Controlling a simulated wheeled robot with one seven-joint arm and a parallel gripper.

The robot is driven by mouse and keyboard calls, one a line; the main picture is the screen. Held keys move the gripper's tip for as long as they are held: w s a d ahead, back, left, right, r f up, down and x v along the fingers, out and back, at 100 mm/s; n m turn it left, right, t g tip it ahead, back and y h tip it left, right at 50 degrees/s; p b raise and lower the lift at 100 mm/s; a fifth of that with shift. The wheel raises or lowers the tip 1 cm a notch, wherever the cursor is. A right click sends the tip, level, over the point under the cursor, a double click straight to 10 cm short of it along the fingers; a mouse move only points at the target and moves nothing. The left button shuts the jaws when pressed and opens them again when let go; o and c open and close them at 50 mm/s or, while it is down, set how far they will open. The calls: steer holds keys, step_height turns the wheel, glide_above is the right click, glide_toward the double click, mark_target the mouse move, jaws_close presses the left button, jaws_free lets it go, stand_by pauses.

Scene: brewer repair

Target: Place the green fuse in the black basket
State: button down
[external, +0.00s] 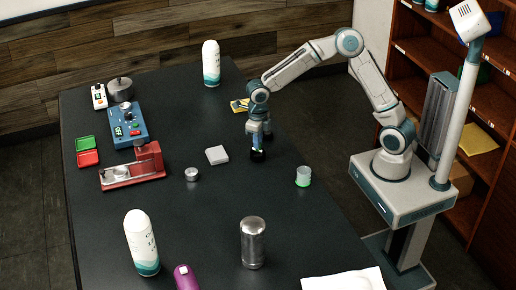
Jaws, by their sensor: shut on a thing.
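My gripper (257,152) points down over the dark table, left of my arm's base. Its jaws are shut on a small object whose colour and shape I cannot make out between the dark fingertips. I cannot tell whether it is the green fuse. A small pale cylinder with a green bottom (303,177) stands on the table to the right of my gripper, apart from it. I cannot pick out a black basket against the black table.
A white block (217,155) and small metal cylinder (191,174) lie left of my gripper. A blue device (129,124), red stand (134,170), and green (85,143) and red (88,158) trays are farther left. Bottles (211,63) (141,243) and a metal canister (253,242) stand upright.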

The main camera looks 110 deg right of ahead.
steer(key=shift+f+b, duration=0.8)
steer(key=shift+f, duration=0.4)
steer(key=c, duration=1.4)
jaws_free()
steer(key=shift+o, duration=0.2)
step_height(320, 180, up, 7)
steer(key=p, duration=0.7)
steer(key=shift+r+p, duration=0.2)
steer(key=shift+p, duration=0.15)
steer(key=shift+f, duration=0.15)
